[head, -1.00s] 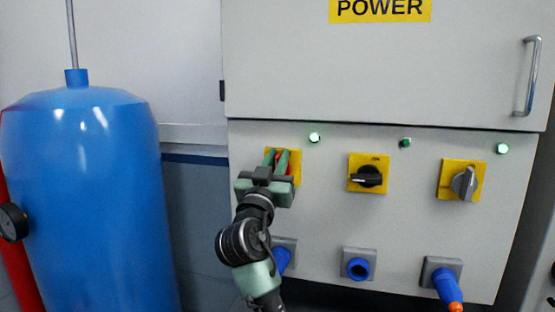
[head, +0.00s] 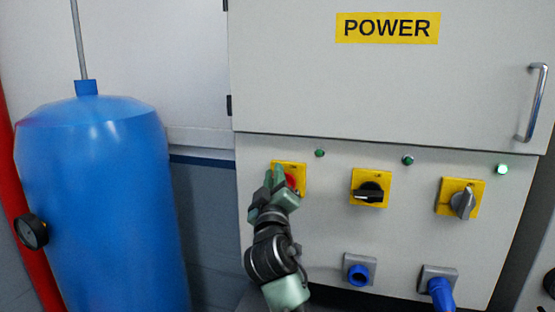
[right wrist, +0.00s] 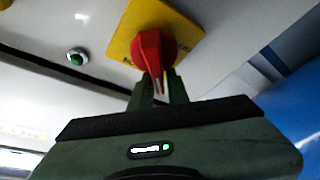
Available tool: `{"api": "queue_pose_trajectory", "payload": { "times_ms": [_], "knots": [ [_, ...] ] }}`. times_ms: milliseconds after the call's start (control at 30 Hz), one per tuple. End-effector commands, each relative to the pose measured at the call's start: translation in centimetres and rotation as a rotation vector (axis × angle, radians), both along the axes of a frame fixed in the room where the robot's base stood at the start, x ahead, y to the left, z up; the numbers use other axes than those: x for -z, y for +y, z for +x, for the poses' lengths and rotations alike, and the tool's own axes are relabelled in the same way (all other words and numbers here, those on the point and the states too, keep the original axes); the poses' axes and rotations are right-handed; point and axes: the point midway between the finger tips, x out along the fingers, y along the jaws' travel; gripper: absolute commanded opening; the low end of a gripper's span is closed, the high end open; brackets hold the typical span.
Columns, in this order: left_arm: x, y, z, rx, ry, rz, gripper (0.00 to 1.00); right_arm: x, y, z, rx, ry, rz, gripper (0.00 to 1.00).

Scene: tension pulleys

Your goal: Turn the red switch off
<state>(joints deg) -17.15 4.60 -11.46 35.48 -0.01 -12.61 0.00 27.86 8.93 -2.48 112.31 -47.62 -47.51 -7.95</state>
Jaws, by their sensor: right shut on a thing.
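The red switch (head: 291,181) is a rotary knob on a yellow plate on the front of the grey power cabinet, left in its row. My right gripper (head: 275,178) covers its left part in the head view. In the right wrist view, the red switch (right wrist: 150,48) shows its handle pointing down between the fingers of my right gripper (right wrist: 158,92), which is shut on it. The small green lamp (head: 319,153) above the switch looks dark in the head view. My left gripper is not in view.
A black switch (head: 369,193) and a grey switch (head: 463,200) sit to the right on yellow plates. The lamp (head: 408,160) over the black one is dark; the lamp (head: 502,169) over the grey one glows. A blue tank (head: 100,205) stands at left. Blue sockets (head: 359,273) are below.

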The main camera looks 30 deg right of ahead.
Motion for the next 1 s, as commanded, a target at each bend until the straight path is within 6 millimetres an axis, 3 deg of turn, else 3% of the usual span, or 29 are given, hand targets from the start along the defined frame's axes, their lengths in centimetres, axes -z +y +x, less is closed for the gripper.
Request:
{"api": "queue_pose_trajectory", "payload": {
  "times_ms": [33,500,700,1000],
  "knots": [
    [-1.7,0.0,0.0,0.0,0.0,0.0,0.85,-0.6,0.0,0.1,0.001,0.039,-0.029,0.0],
    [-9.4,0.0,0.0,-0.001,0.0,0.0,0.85,0.7,0.5,0.6,0.0,0.375,-0.317,0.0],
    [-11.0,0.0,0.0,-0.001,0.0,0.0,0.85,1.5,0.6,0.7,0.0,0.491,-0.418,0.0],
    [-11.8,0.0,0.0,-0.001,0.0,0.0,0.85,2.2,0.7,0.8,0.0,0.605,-0.515,0.0]
  ]
}}
